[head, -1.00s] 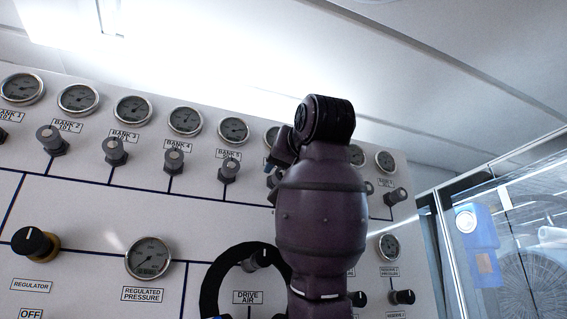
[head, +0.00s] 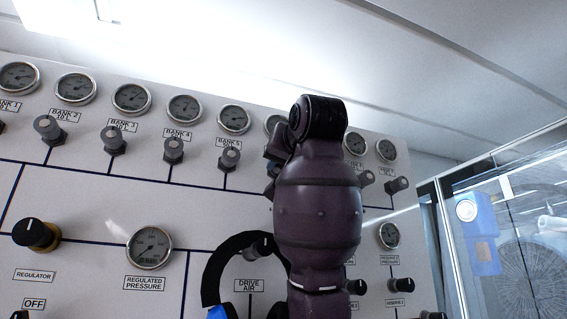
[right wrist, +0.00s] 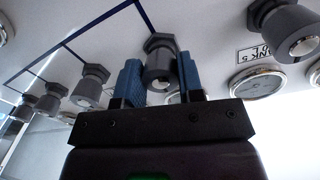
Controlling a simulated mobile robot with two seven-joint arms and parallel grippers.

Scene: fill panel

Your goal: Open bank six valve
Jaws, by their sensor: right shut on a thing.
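The bank six valve is a grey knob (right wrist: 158,72) on a dark hex base on the white panel, seen in the right wrist view. It sits beside the valve of the BANK 5 label. My right gripper (right wrist: 160,80) has its two blue fingers on either side of this knob and is shut on it. In the head view my purple right arm hides most of the bank six valve, and the right gripper shows only as a small dark part (head: 275,160). The bank six gauge (head: 273,124) is partly covered. My left gripper is not in view.
The bank 5 valve (head: 230,159) is close on the left, and it also shows in the right wrist view (right wrist: 292,34). A glass-fronted enclosure (head: 515,230) stands right.

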